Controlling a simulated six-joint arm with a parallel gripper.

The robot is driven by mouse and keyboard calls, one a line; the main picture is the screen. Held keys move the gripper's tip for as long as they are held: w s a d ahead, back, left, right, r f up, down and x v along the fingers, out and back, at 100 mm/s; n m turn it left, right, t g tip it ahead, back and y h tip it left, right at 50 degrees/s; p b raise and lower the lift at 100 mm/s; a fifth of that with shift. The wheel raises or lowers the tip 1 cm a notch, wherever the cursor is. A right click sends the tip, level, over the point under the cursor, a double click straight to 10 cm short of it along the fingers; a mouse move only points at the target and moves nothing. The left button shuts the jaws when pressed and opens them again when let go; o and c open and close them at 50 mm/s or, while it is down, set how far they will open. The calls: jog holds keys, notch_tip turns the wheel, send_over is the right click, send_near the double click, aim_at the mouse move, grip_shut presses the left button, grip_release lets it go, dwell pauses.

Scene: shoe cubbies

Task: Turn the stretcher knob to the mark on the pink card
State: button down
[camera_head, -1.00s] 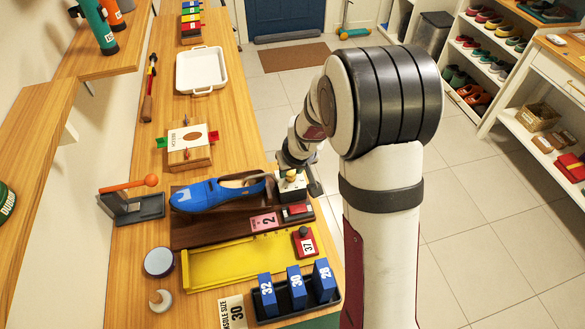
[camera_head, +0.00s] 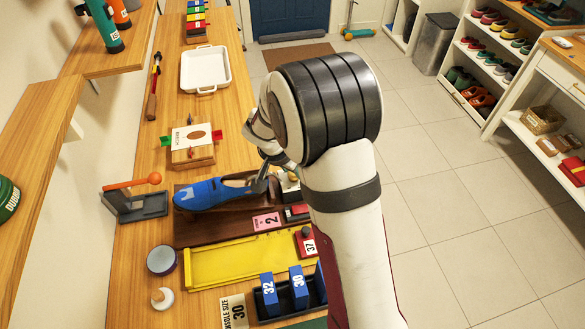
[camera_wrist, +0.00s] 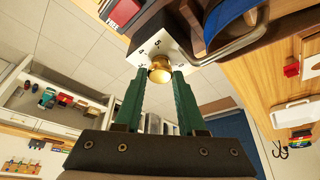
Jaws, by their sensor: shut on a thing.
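The brass stretcher knob (camera_wrist: 160,69) sits on the side of a white block (camera_wrist: 160,38) with black numbers, among them 4 and 5, in the wrist view. My gripper (camera_wrist: 158,77) has its two green fingers on either side of the knob, shut on it. Where the knob points I cannot tell. In the head view the white block (camera_head: 288,184) shows partly beside my arm, and the knob and fingertips are hidden. The pink card (camera_head: 266,222) reads 2 and lies on the dark wooden base (camera_head: 215,232), in front of the blue shoe (camera_head: 212,193).
A curved metal bar (camera_wrist: 240,45) passes close to the right of the knob. A yellow tray (camera_head: 225,265), a red block marked 37 (camera_head: 304,243) and a black rack with blue numbered blocks (camera_head: 297,287) stand nearer. The floor at right is clear.

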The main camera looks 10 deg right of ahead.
jog(key=shift+a+f+m+g, duration=0.15)
jog(key=shift+m+g, duration=0.15)
jog(key=shift+m, duration=0.3)
jog(key=c, duration=0.5)
grip_release()
jog(key=v, duration=1.6)
jog(key=shift+a, duration=0.15)
